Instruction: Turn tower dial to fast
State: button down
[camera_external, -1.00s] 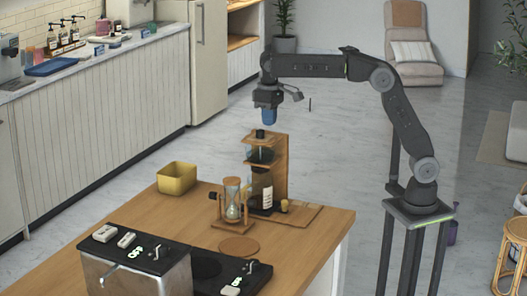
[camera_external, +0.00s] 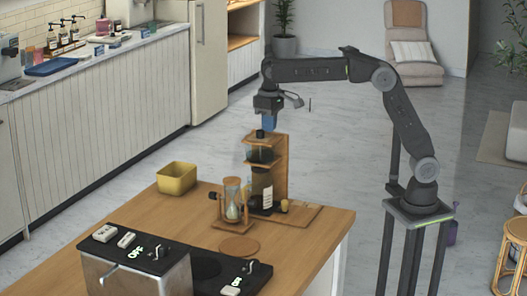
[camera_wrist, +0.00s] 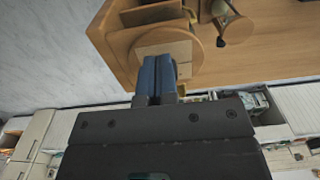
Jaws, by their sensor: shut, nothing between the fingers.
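The wooden tower (camera_external: 281,165) stands upright near the far end of the counter, with a dark bottle in its lower part. A small dark knob (camera_external: 260,133) sits at its top; I cannot tell its setting or any markings. My gripper (camera_external: 269,122) is shut and empty, its blue fingers pointing down just above and beside the knob. A touch cannot be made out. In the wrist view the blue fingers (camera_wrist: 160,75) are together in front of the tower's wooden top (camera_wrist: 165,42). The knob is not visible there.
An hourglass (camera_external: 233,198) in a wooden frame stands left of the tower. A yellow bin (camera_external: 177,178) is farther left. A black-topped machine (camera_external: 135,245) with a display is at the front. The counter (camera_external: 185,215) between them is mostly clear.

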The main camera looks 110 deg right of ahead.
aim_at(270, 140)
jog(key=shift+w+a+f, duration=0.2)
jog(key=shift+f, duration=0.15)
jog(key=shift+w+a+f, duration=0.15)
jog(key=shift+f, duration=0.2)
jog(key=shift+s+a, duration=0.25)
jog(key=shift+a, duration=0.05)
jog(key=shift+r, duration=0.5)
jog(key=shift+d+r, duration=0.15)
jog(key=shift+r, duration=2.55)
